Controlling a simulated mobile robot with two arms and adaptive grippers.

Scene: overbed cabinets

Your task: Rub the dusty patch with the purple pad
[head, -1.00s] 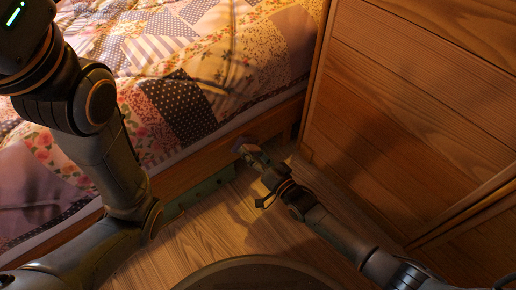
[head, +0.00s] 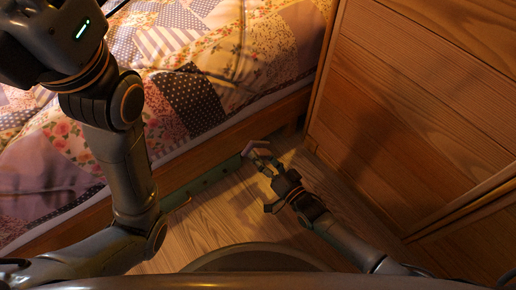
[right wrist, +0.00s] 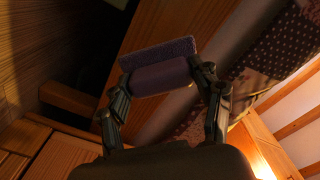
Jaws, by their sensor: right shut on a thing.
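The purple pad (head: 257,148) is held at the tips of my right gripper (head: 261,160), close to the wooden bed rail in the head view. In the right wrist view the pad (right wrist: 161,57) sits across the two fingers of the gripper (right wrist: 162,82), its thick purple grip between them. Whether the pad touches the rail is not clear. I cannot make out the dusty patch in either view. My left gripper is out of view; only my left arm shows.
The bed with a patchwork quilt (head: 215,50) fills the left and back. A tall wooden cabinet (head: 420,100) stands at the right. A green strip (head: 205,184) runs low along the bed. Bare wooden floor (head: 225,212) lies between bed and cabinet.

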